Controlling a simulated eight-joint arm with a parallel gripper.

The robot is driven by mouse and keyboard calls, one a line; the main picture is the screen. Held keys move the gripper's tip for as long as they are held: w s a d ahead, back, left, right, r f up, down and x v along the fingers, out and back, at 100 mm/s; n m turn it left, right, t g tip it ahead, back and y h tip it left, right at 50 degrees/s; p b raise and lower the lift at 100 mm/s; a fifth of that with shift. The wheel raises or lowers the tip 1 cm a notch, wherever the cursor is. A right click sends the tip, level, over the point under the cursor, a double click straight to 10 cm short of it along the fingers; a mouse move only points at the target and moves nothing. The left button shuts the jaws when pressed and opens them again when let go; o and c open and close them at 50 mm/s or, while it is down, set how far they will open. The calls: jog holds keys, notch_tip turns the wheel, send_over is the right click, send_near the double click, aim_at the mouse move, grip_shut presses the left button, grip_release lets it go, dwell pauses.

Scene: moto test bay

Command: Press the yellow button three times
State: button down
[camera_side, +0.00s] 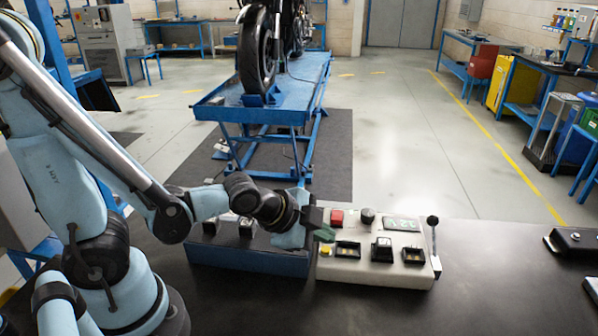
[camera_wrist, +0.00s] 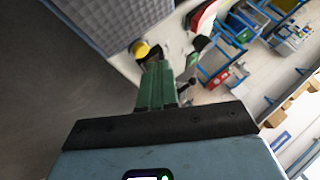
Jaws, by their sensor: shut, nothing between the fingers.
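The yellow button (camera_side: 326,250) is small and sits at the left front of the cream control box (camera_side: 390,278). It also shows in the wrist view (camera_wrist: 141,49), just beyond the fingertips and slightly to their left. My gripper (camera_side: 325,234) has green fingers that are shut and empty. In the side view the fingertips are just above the yellow button in the picture. In the wrist view my gripper (camera_wrist: 157,66) points toward the button's dark mount. I cannot tell whether it touches.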

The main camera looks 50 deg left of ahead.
jog(key=shift+f, duration=0.2)
jog(key=shift+f, duration=0.25)
jog(key=shift+f, duration=0.35)
dwell(0.9)
jog(key=shift+r, duration=0.8)
jog(key=shift+r, duration=0.1)
jog(key=shift+r, duration=2.4)
dwell(0.8)
jog(key=shift+r, duration=1.9)
